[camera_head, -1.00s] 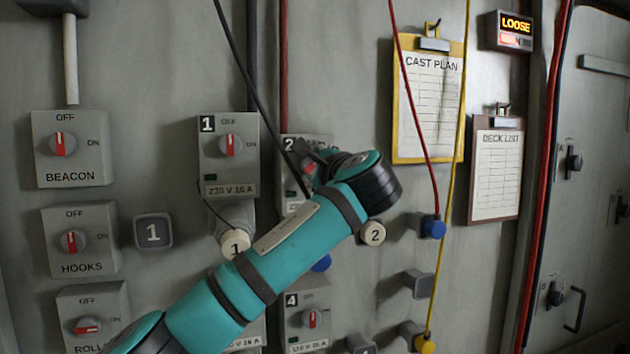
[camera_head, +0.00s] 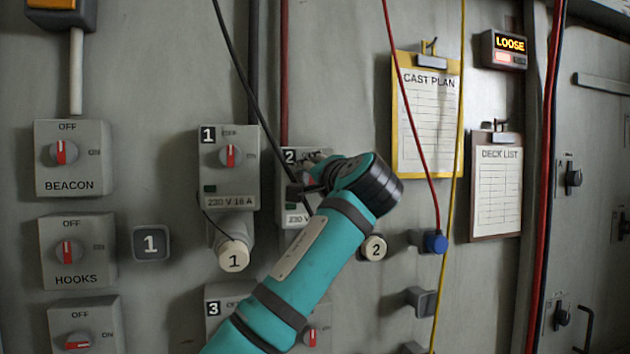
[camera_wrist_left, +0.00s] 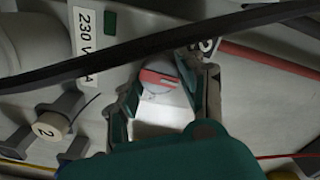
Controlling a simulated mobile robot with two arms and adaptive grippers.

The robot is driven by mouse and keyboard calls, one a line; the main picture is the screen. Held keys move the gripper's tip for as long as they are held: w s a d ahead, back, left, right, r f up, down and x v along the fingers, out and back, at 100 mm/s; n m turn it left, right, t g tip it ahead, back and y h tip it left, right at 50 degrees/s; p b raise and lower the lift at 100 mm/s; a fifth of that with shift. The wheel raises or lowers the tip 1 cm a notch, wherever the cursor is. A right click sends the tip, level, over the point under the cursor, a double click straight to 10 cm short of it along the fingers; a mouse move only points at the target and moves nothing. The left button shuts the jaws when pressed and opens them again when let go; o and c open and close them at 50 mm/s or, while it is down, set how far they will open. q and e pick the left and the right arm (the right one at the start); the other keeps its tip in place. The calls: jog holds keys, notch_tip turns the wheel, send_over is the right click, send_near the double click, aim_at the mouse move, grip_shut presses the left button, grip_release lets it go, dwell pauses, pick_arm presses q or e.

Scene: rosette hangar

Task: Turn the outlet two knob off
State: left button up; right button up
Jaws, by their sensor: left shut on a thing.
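The outlet two box (camera_head: 295,217), with a black "2" label, is on the wall in the head view, partly covered by my left arm. Its knob is hidden there by my left gripper (camera_head: 314,178). In the left wrist view the knob (camera_wrist_left: 158,79) is a pale round dial with a red stripe. The fingers of my left gripper (camera_wrist_left: 165,82) are on both sides of it, shut on it. The stripe runs roughly along the box's height. The OFF mark is hidden from view. My right gripper is not in view.
A black cable (camera_head: 243,75) hangs across the front of box two and also crosses the left wrist view (camera_wrist_left: 150,55). Outlet one box (camera_head: 228,168) is left of it, outlet three box (camera_head: 214,325) below. A plug marked 2 (camera_head: 373,247) sits to the lower right.

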pick_arm(q)
jog(key=shift+f+n, duration=0.25)
jog(key=shift+n, duration=0.25)
jog(key=o, duration=1.2)
jog(key=shift+r, duration=0.15)
jog(key=v, duration=1.2)
